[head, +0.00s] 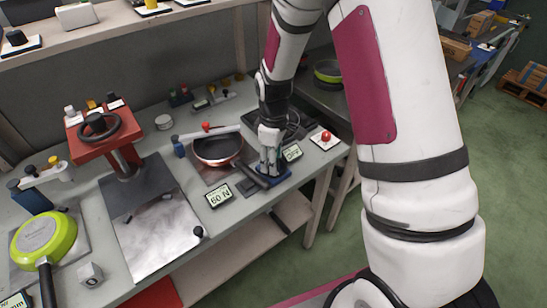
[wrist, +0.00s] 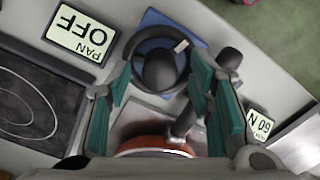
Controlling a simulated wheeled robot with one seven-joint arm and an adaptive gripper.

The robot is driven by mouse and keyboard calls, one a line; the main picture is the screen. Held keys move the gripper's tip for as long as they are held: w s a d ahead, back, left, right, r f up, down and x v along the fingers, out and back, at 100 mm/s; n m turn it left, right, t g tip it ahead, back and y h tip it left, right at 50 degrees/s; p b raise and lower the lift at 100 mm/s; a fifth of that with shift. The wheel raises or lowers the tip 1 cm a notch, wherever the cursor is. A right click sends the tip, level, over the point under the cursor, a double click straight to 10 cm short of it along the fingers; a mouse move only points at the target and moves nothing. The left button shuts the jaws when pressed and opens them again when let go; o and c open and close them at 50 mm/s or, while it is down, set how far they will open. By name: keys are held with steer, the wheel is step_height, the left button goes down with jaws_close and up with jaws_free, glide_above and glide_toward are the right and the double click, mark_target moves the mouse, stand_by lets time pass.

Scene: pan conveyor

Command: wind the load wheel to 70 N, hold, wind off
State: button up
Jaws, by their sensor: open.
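The load wheel (wrist: 159,72) is a round dark wheel with a pale mark at its rim, on a blue base (wrist: 143,44). My gripper (wrist: 161,66) is open, its green fingers on either side of the wheel. Whether they touch it I cannot tell. In the head view my gripper (head: 268,171) is low over the blue base (head: 273,181) and hides most of the wheel.
A pan (head: 217,150) with an orange-red outside sits left of my gripper. A display (head: 291,153) reads PAN OFF in the wrist view (wrist: 82,36). A red button (head: 326,136) is to the right. A red press (head: 105,128) with a black handwheel and a green pan (head: 42,238) stand left.

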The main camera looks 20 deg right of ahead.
steer(key=shift+c, duration=0.6)
jaws_close()
steer(key=m, duration=0.5)
steer(key=shift+o, duration=0.6)
jaws_free()
step_height(320, 180, up, 12)
